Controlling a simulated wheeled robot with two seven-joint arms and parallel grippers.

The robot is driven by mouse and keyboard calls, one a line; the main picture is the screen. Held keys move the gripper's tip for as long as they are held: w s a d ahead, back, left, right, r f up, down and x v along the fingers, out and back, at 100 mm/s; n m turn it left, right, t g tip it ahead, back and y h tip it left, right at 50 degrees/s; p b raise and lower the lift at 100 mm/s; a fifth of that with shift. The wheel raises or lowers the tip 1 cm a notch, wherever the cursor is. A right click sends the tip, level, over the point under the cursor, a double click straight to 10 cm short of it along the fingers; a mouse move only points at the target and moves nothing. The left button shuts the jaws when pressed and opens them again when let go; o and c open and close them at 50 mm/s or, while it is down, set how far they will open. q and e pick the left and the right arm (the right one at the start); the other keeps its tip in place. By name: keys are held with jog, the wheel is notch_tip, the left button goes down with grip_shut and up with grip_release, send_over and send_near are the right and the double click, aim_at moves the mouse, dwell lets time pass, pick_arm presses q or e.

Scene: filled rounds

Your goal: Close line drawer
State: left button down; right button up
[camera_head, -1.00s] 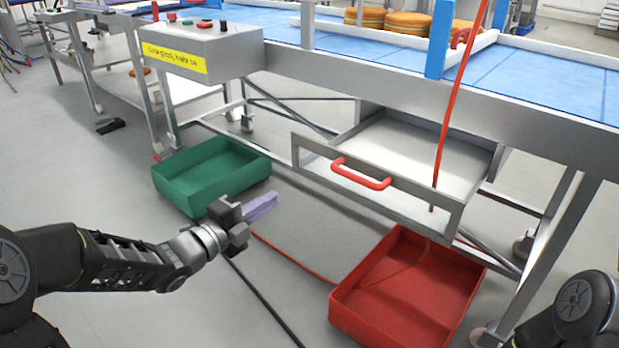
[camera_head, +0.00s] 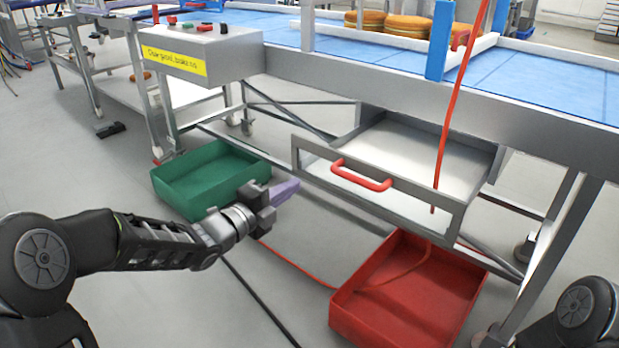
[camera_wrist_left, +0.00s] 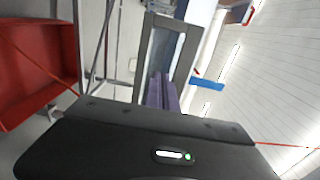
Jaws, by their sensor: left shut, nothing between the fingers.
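The line drawer (camera_head: 450,214) stands pulled out under the conveyor line, with a grey front frame and a red handle (camera_head: 361,174). Its pale inside looks empty. My left gripper (camera_head: 285,192), with purple fingers, is shut and empty. It is in front of the drawer's left end, left of the handle and apart from it in the head view. In the left wrist view the purple fingers (camera_wrist_left: 161,92) point toward the grey drawer frame (camera_wrist_left: 187,50). My right gripper is not in view; only part of my right arm shows at the lower right.
A red crate (camera_head: 345,312) stands on the floor below the drawer, and a green crate (camera_head: 207,152) stands to the left. A red cord (camera_head: 455,100) hangs in front of the drawer. Round buns (camera_head: 407,26) lie on the blue conveyor (camera_head: 560,76). A dark cable crosses the floor.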

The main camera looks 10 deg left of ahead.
aim_at(318, 169)
pick_arm(q)
jog(key=b+x, duration=0.1)
jog(key=x, duration=0.6)
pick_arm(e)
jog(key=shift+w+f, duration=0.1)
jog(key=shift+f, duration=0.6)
